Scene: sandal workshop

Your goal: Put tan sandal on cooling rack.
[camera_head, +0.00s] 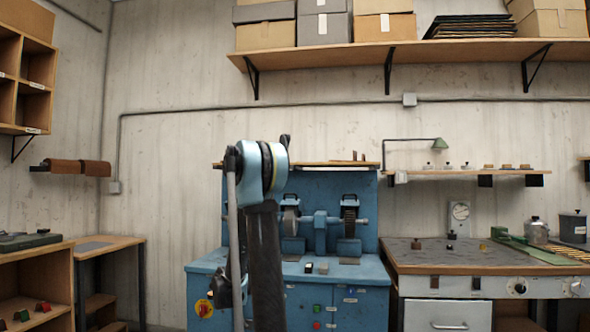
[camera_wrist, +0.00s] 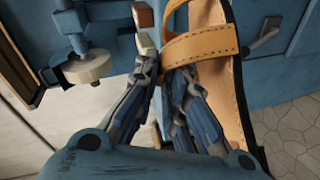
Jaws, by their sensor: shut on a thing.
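The tan sandal (camera_wrist: 222,85) shows at the right of the wrist view, with stitched straps across a pale footbed and a dark sole edge. My gripper (camera_wrist: 163,62) is shut on it near the strap, at the sandal's left side. The exact contact is partly hidden by the fingers. In the head view my arm rises in front of a blue machine, and neither the gripper nor the sandal can be made out. A yellow slatted piece (camera_head: 573,254) at the right edge of the head view looks like the cooling rack, cut off by the frame.
The blue grinding machine (camera_head: 340,272) stands straight ahead, with wheels on its top. To its right is a dark-topped bench (camera_head: 450,257) with a green press (camera_head: 530,250) and metal pots. A wooden shelf (camera_head: 460,172) hangs above it. Wooden furniture stands at left.

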